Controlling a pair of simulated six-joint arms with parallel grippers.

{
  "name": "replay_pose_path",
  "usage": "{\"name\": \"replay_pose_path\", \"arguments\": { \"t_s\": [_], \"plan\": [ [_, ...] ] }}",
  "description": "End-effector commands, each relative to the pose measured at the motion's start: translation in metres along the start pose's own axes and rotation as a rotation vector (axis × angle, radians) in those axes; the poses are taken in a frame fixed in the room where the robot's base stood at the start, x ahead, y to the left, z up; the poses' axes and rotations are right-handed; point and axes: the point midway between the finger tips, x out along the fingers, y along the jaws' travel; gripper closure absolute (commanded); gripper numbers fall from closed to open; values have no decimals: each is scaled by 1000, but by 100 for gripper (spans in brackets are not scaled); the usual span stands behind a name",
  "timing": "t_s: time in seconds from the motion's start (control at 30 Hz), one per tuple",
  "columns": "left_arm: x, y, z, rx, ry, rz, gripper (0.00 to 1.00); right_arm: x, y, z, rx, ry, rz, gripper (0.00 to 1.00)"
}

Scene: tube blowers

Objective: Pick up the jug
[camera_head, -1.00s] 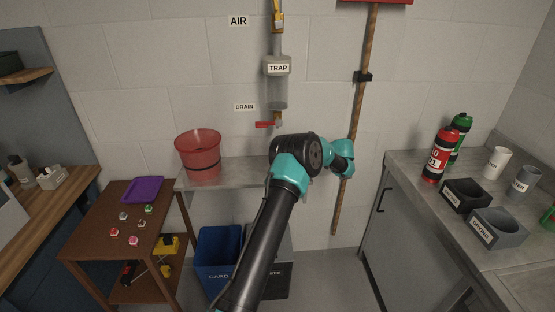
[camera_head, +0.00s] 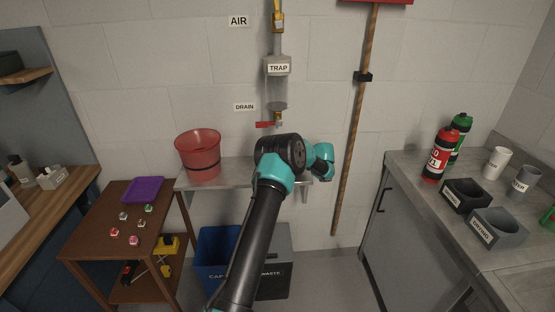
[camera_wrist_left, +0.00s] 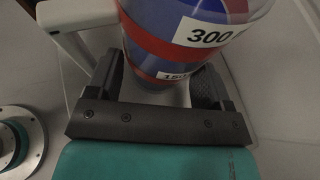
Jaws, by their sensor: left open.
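The jug (camera_wrist_left: 165,50) is at the top middle of the left wrist view. It looks blue with red bands, has white labels reading "300" and "150", and a pale handle (camera_wrist_left: 72,22) on its left; its top is cut off. My left gripper (camera_wrist_left: 157,82) is open, with one dark finger on each side of the jug's lower end. I cannot tell whether the fingers touch it. In the head view my arm hides both the gripper and the jug, over the shelf. My right gripper is not in view.
A red bucket (camera_head: 198,155) stands at the left of the wall shelf (camera_head: 226,172). The trap (camera_head: 277,85) and red drain valve (camera_head: 266,125) hang above. Blue and grey bins stand below.

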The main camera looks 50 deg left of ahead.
Motion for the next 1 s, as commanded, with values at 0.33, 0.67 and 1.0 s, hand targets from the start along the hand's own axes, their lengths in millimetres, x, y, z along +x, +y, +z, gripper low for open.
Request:
{"name": "replay_pose_path", "arguments": {
  "t_s": [0.33, 0.67, 1.0],
  "plan": [
    [20, 0, 0, 1, 1, 0, 26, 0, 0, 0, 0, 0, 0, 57],
    [20, 0, 0, 0, 1, 0, 26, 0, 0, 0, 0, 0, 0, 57],
    [20, 0, 0, 0, 1, 0, 59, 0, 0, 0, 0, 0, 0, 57]
  ]
}}
